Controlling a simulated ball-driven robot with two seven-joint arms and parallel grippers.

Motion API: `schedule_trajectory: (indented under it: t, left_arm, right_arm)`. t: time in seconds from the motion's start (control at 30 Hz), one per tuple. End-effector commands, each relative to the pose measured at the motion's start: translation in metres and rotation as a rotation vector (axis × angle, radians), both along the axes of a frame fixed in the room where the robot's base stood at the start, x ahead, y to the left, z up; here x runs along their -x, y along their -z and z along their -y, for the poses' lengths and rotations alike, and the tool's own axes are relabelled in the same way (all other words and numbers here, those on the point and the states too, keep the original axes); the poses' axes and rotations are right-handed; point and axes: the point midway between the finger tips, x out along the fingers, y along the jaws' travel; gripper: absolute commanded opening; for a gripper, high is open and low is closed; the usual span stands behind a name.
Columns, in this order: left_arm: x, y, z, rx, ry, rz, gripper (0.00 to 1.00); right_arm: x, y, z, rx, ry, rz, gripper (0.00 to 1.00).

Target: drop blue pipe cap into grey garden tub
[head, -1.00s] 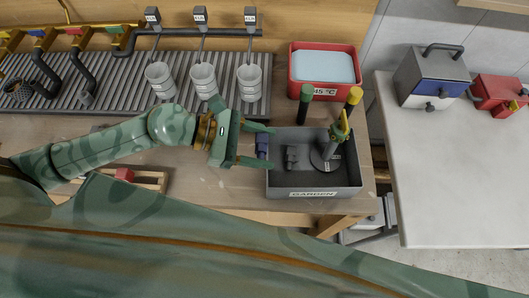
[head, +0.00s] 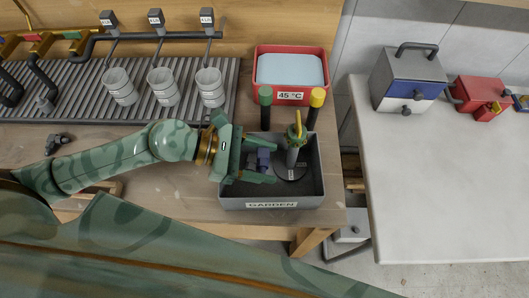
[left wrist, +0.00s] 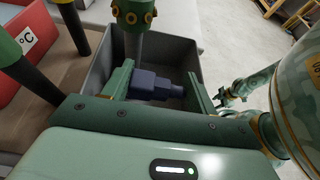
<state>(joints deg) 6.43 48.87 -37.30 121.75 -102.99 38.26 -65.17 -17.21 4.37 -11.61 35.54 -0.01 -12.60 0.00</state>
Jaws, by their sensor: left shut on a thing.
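The blue pipe cap (head: 264,158) is between the fingers of my left gripper (head: 272,162), which is shut on it. In the head view the fingers partly cover the cap. The left wrist view shows the cap (left wrist: 152,86) between the green fingers, with the grey tub's inside behind it. The grey garden tub (head: 312,192) has a GARDEN label on its front wall. The gripper is over the tub's left and middle part; the exact height is hard to tell. My right gripper is outside the head view; a small dark shape (left wrist: 228,97) in the left wrist view may be it.
A tap with a yellow handle (head: 297,132) stands at the tub, right of the gripper. Green-topped (head: 265,96) and yellow-topped (head: 316,97) posts stand behind. A red basin (head: 291,94) lies further back. A dark fitting (head: 58,142) lies on the counter at left.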

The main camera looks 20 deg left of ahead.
Motion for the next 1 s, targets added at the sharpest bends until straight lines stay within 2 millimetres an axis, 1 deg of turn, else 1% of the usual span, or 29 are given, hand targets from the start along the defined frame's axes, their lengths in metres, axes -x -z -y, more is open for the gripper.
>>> schedule_trajectory:
  t: [0.03, 0.3, 0.33, 0.37, 0.4, 0.87, 0.97, 1.0]
  left_arm:
    - [-0.0001, 0.0066, 0.0, 0.0, 0.001, -0.001, 0.36]
    - [-0.0002, 0.0049, 0.0001, 0.0, 0.0, 0.002, 0.36]
    - [-0.0002, 0.0049, 0.0, 0.0, 0.0, 0.002, 0.63]
    - [-0.0002, 0.0049, 0.0, 0.001, -0.001, 0.002, 0.72]
    - [-0.0002, 0.0049, 0.0, 0.001, -0.001, 0.002, 0.83]
    - [-0.0001, 0.0052, -0.0003, 0.0, -0.001, 0.001, 0.83]
    - [0.001, 0.0039, -0.0051, -0.001, -0.001, 0.001, 0.83]
    - [0.002, 0.0027, -0.0094, -0.002, -0.002, 0.0, 0.83]
  right_arm:
    - [0.0018, 0.0057, 0.0013, 0.002, 0.0, -0.005, 0.46]
    - [0.0012, 0.0046, 0.0039, 0.005, 0.002, -0.003, 0.46]
    - [0.0011, 0.0045, 0.0042, 0.005, 0.002, -0.003, 0.46]
    - [0.0011, 0.0045, 0.0045, 0.006, 0.002, -0.003, 0.46]
    - [0.0011, 0.0045, 0.0048, 0.006, 0.002, -0.003, 0.46]
    - [0.0012, 0.0047, 0.005, 0.006, 0.001, -0.003, 0.46]
    - [0.0013, 0.0051, 0.005, 0.007, 0.001, -0.004, 0.46]
    - [0.0014, 0.0055, 0.0048, 0.007, 0.001, -0.004, 0.46]
